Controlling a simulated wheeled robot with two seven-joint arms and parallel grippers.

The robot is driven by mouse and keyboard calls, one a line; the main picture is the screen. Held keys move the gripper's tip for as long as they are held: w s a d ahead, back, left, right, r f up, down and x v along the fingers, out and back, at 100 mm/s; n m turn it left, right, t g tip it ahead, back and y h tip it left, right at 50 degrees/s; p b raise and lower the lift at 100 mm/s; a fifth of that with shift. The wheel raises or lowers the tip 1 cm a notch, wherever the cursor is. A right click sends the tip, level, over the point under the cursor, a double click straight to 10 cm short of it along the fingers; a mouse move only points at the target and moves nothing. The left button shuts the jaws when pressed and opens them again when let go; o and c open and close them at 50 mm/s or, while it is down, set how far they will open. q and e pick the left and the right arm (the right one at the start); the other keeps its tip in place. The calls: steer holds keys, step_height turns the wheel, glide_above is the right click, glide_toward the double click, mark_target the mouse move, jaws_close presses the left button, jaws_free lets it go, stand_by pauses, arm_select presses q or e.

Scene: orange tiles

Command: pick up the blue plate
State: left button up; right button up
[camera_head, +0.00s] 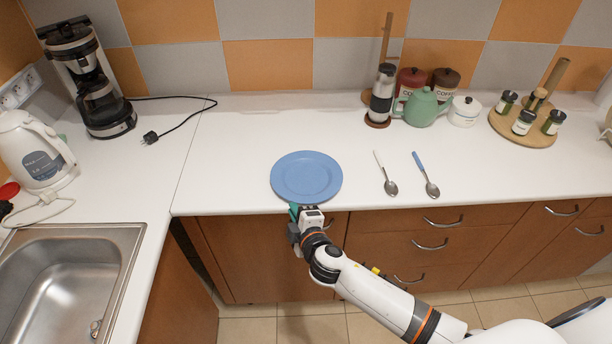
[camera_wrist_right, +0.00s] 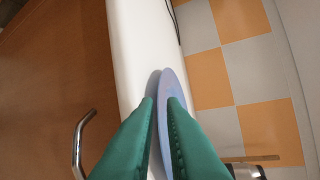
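The blue plate (camera_head: 306,177) lies on the white counter near its front edge, in the middle of the head view. In the right wrist view the plate (camera_wrist_right: 174,85) shows nearly edge-on, with its near rim between the green fingers. My right gripper (camera_head: 294,211) is at the plate's front rim, low by the counter edge. Its fingers (camera_wrist_right: 161,104) are a little apart, one on each side of the rim. A pale strip shows between the left finger and the plate, so the grip is not closed on it. My left gripper is not in view.
Two spoons (camera_head: 390,188) (camera_head: 432,189) lie right of the plate. A green teapot (camera_head: 421,108) and jars stand behind. A coffee maker (camera_head: 93,85), kettle (camera_head: 36,152) and sink (camera_head: 66,285) are at left. Drawer handles (camera_head: 430,244) stick out below. The counter left of the plate is clear.

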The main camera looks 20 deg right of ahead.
mark_target(289, 200)
steer(key=shift+d+p+x, duration=0.15)
steer(key=shift+p+x, duration=0.1)
steer(key=shift+x, duration=1.05)
steer(key=shift+d+p+x, duration=0.1)
steer(key=shift+p+x, duration=0.1)
steer(key=shift+x, duration=1.15)
steer(key=shift+s+f, duration=0.1)
jaws_close()
